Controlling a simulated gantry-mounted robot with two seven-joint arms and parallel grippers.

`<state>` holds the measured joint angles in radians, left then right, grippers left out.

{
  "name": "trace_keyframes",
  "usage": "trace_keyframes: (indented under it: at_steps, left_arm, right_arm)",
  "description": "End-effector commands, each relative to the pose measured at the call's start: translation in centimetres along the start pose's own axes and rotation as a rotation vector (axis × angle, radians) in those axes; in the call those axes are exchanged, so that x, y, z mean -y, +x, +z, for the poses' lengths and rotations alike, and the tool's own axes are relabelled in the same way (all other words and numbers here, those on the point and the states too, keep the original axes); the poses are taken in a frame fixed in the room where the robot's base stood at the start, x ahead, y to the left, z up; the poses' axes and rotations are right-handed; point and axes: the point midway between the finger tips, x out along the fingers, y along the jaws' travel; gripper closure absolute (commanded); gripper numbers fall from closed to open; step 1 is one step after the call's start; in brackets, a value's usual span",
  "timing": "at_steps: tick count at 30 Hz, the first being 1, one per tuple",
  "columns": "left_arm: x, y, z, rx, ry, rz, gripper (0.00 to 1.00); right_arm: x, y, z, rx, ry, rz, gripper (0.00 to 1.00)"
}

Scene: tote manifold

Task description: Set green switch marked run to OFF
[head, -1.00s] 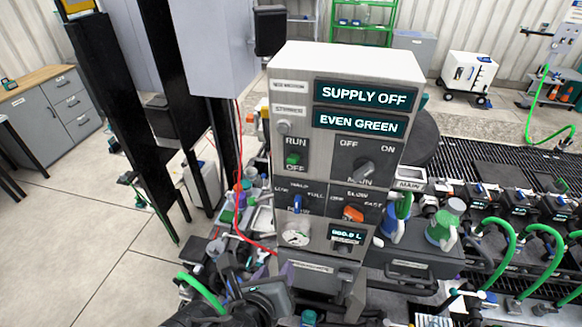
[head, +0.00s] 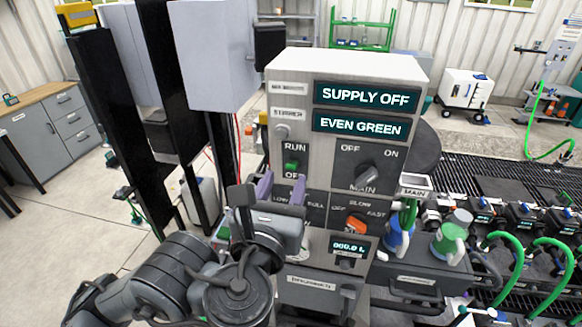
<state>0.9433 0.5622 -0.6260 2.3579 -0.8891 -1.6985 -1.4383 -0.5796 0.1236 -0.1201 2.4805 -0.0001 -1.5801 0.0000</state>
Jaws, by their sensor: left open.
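The green switch (head: 291,165) is a small rocker or toggle on the control box (head: 296,72), with RUN above it and OFF below it. Its exact position is too small to tell. My left gripper (head: 282,187) is open and empty just below the switch, its two purple fingers pointing up at the panel. Its left finger stands left of the OFF label, and its right finger partly covers that label. I cannot tell whether the fingers touch the panel. My left gripper and wrist hide the blue knob and the gauge. My right gripper is not in view.
The panel displays (head: 366,95) read SUPPLY OFF and EVEN GREEN. A dark MAIN knob (head: 369,177) and an orange knob (head: 356,225) sit right of the switch.

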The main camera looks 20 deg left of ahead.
Motion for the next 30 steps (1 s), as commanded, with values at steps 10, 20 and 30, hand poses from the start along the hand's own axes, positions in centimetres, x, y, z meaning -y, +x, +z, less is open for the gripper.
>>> trace_keyframes:
  at_steps: [10,20,30]
  left_arm:
    - [-0.1,4.8,-0.1,0.001,-0.001,0.002,0.53]
    - [-0.1,6.2,0.0,-0.001,-0.002,0.001,0.53]
    - [-0.1,6.3,0.0,-0.002,-0.002,0.001,0.65]
  right_arm:
    - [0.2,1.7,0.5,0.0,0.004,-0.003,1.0]
    - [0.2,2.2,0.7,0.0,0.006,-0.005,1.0]
    - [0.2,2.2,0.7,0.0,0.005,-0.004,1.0]
